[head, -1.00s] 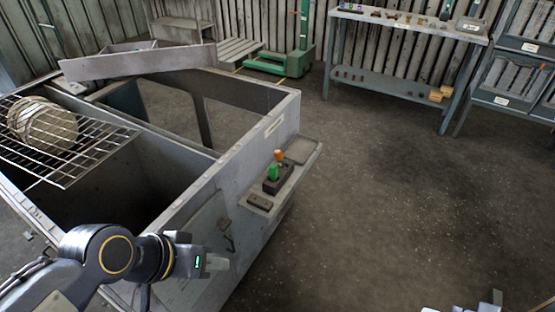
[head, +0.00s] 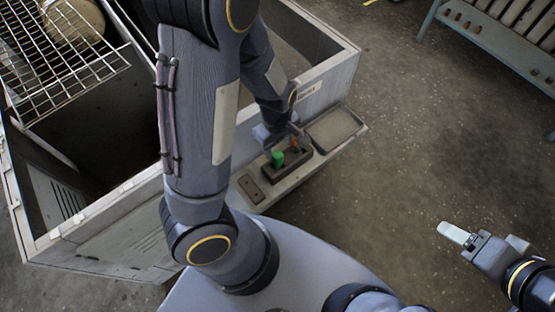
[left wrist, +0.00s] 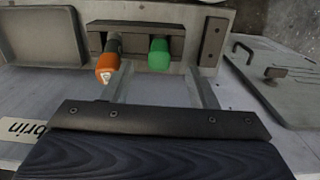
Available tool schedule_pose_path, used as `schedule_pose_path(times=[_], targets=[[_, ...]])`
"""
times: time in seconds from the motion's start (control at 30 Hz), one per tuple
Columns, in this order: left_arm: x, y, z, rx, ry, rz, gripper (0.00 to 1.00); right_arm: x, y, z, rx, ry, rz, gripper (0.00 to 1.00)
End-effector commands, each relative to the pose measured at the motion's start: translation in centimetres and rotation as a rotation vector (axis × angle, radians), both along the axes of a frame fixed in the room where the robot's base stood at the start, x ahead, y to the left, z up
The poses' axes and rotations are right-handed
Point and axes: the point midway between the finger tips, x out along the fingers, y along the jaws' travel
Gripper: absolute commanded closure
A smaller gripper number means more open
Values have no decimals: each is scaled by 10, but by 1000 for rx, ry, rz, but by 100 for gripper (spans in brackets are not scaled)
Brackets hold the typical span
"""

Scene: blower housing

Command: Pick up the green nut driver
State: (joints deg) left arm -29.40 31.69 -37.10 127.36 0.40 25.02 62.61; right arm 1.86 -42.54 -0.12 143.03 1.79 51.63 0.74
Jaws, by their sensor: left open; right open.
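The green nut driver (head: 277,158) stands in a dark holder block (head: 300,163) on the housing's side shelf, and its green handle also shows in the left wrist view (left wrist: 159,54). An orange-handled driver (head: 295,143) stands beside it in the same block, left of it in the left wrist view (left wrist: 107,66). My left gripper (left wrist: 157,78) is open and empty. In the left wrist view the green handle lies between the lines of its two fingers; I cannot tell how far off it is. My right gripper (head: 455,233) is open over the floor at right.
The grey housing (head: 110,215) carries a wire rack (head: 75,75) at upper left. On the shelf are an empty tray (head: 334,128) and a small dark block (head: 251,188) on either side of the holder. A bench (head: 495,50) stands at upper right, with open floor between.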

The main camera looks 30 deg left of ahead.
Motion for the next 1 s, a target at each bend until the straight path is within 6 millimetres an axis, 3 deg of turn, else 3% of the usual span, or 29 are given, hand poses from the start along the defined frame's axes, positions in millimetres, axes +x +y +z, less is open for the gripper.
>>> schedule_pose_path(times=[0.6,0.93,1.0], targets=[[1,4,-77,31,10,25,47,0,0,-17,0,0,0,35],[2,4,-85,30,6,24,47,0,0,-18,0,0,0,35],[2,4,-85,30,6,24,54,0,0,-18,0,0,0,35]])
